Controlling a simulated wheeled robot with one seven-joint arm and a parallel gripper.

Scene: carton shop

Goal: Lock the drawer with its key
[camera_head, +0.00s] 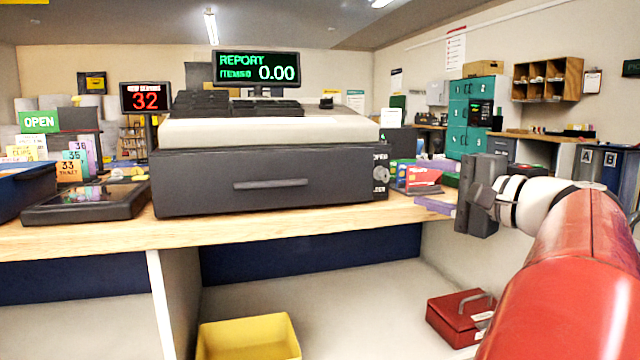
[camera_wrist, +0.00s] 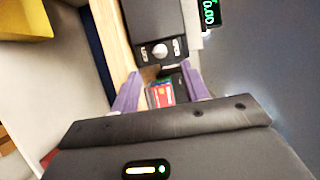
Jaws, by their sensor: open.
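The dark grey cash drawer (camera_head: 215,195) sits on the wooden counter beneath the register's pale top, and its front looks closed. At the front's right end, a small panel carries a round silver lock or key head (camera_head: 381,175), with lettering above and below; the lettering is only partly legible. In the wrist view the same silver piece (camera_wrist: 160,51) shows ahead of the fingers, on the drawer's end (camera_wrist: 152,22). I cannot tell the key from the lock. My gripper (camera_head: 428,184) is open and empty, right of the lock and apart from it; its purple fingers also show in the wrist view (camera_wrist: 160,85).
Small red and green boxes (camera_head: 420,178) lie on the counter behind my gripper. A black tablet (camera_head: 85,202) lies left of the drawer. A yellow bin (camera_head: 248,338) and a red cash box (camera_head: 460,315) stand below the counter. The space before the drawer front is clear.

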